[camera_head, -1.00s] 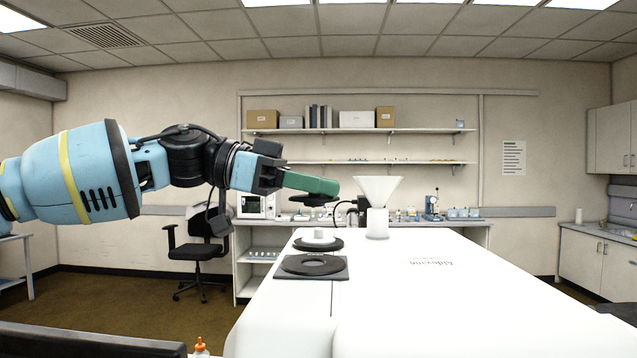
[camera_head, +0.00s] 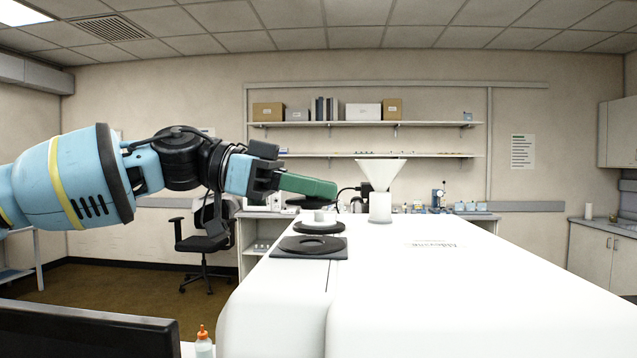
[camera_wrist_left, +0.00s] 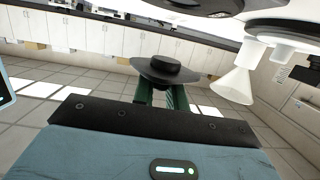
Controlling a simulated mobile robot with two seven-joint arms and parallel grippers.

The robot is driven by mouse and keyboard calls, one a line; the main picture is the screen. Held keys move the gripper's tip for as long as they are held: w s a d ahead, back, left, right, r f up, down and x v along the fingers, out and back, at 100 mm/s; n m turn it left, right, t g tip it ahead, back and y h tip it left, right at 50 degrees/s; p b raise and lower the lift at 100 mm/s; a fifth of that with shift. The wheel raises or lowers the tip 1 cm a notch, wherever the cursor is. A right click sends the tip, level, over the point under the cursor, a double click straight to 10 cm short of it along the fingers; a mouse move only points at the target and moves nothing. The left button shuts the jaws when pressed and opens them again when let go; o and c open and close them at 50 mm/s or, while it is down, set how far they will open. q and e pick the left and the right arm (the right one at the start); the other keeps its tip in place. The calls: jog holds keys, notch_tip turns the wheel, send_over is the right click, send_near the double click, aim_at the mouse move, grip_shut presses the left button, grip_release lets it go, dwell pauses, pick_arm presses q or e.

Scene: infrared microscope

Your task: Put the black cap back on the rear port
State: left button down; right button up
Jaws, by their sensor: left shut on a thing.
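My left gripper (camera_head: 325,190) has green fingers and is shut on the black cap (camera_head: 308,204), a wide dark disc with a smaller raised knob. In the left wrist view, the cap (camera_wrist_left: 165,70) sits at the tips of the green fingers (camera_wrist_left: 162,96). In the head view, the cap is just above a short white cylindrical port (camera_head: 318,217) with a black ring around its base, on the white microscope body (camera_head: 400,265). Whether cap and port touch cannot be told. My right gripper is not in view.
A flat black square plate with a ring (camera_head: 310,246) lies in front of the port. A white funnel (camera_head: 380,185) stands close to its right. A counter with small lab items and shelves with boxes are behind. The near top of the microscope body is clear.

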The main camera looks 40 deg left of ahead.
pick_arm(q)
jog(key=shift+f+b, duration=0.35)
jog(key=shift+f, duration=2.1)
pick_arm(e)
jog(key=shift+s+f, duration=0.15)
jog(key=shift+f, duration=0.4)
pick_arm(q)
jog(key=shift+f, duration=0.2)
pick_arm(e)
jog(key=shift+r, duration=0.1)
pick_arm(q)
jog(key=c, duration=1.3)
grip_release()
jog(key=shift+c, duration=0.2)
jog(key=shift+o, duration=0.3)
jog(key=o, duration=0.4)
jog(key=shift+c, duration=0.2)
